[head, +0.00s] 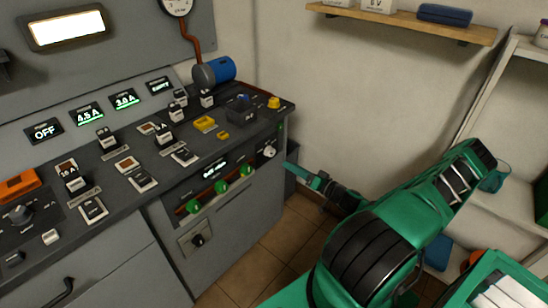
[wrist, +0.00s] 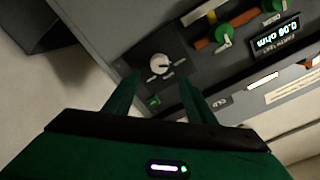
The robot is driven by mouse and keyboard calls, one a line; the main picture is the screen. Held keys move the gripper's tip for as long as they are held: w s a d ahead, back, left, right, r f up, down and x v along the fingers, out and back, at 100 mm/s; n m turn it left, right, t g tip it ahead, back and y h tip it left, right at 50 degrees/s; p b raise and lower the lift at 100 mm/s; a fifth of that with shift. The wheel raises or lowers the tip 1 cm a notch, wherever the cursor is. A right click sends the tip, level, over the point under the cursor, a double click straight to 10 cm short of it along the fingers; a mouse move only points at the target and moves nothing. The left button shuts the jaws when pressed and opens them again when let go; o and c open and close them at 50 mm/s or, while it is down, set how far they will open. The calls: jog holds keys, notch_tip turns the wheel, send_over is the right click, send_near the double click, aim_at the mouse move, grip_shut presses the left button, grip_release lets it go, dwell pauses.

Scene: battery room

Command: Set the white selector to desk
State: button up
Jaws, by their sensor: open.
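The white selector (head: 269,152) is a small round knob on a dark plate at the right end of the console's front face. In the wrist view the white selector (wrist: 159,65) shows face-on, with small labels around it that are too blurred to read. My gripper (head: 290,168) is just right of and below the knob in the head view. In the wrist view my gripper (wrist: 152,88) is open, its two green fingers pointing at the knob from either side below it. The fingers look apart from the knob, with nothing between them.
Green knobs (head: 221,187) and a lit display (head: 215,167) sit left of the selector. A black rotary switch (head: 198,240) is below them. A small green light (wrist: 154,101) is near the knob. A wooden shelf (head: 400,20) hangs on the wall; tiled floor lies beneath.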

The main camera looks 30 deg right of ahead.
aim_at(273, 154)
jog(key=x, duration=1)
jog(key=shift+w, duration=0.35)
jog(key=c, duration=1)
